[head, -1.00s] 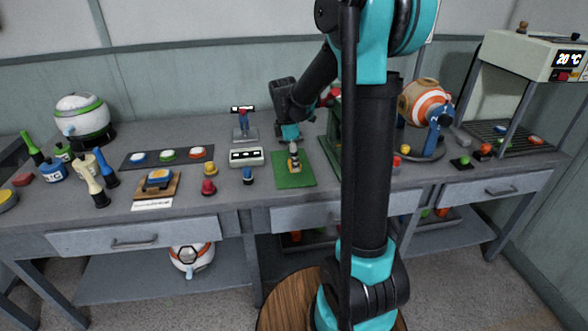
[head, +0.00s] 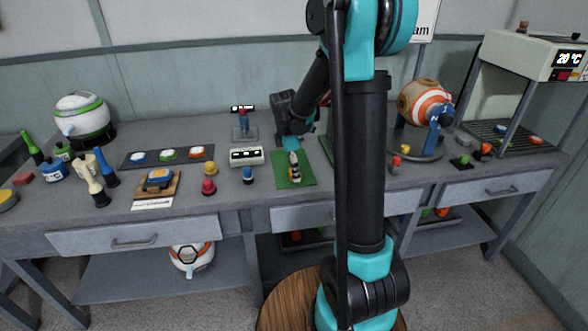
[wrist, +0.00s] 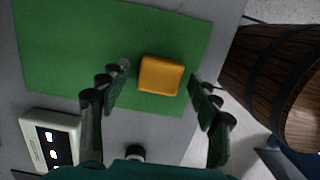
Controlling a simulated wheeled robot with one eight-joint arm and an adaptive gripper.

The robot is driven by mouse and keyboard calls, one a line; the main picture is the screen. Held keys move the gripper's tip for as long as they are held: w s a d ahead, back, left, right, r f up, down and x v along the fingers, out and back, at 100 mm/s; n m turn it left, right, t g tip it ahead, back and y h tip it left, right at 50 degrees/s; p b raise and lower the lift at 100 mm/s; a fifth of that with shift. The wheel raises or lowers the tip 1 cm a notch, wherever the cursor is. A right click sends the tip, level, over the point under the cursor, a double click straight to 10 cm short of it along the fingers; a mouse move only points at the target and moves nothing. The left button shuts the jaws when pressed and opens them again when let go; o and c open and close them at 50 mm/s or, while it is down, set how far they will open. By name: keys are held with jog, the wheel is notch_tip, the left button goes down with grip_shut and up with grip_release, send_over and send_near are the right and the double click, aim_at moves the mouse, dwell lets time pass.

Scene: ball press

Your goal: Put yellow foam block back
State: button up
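The yellow foam block (wrist: 160,75) lies on the green mat (wrist: 105,35) in the wrist view, close to the mat's edge. My gripper (wrist: 158,76) is open, with one finger on each side of the block and visible gaps between the fingers and the block. In the head view my gripper (head: 293,160) points down over the green mat (head: 303,178) on the workbench. The block is small and mostly covered by the fingers there.
A white panel with dark displays (head: 246,156) stands left of the mat, with a blue-topped knob (head: 248,175) nearby. A wooden barrel (wrist: 270,75) shows at right in the wrist view. My arm covers the bench right of the mat.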

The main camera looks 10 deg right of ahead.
aim_at(290, 171)
notch_tip(290, 171, up, 12)
jog(key=a, duration=0.1)
jog(key=s+d+f+m+t, duration=0.2)
jog(key=s+f+m, duration=0.4)
jog(key=s+m, duration=0.3)
jog(key=s+d+f+m+t+y, duration=0.1)
jog(key=s+d+f+m+t, duration=0.1)
jog(key=s+f+m, duration=0.5)
jog(key=s+d+m, duration=0.1)
jog(key=s+m, duration=0.1)
jog(key=s, duration=0.4)
jog(key=shift+d+f, duration=0.15)
jog(key=shift+f, duration=0.15)
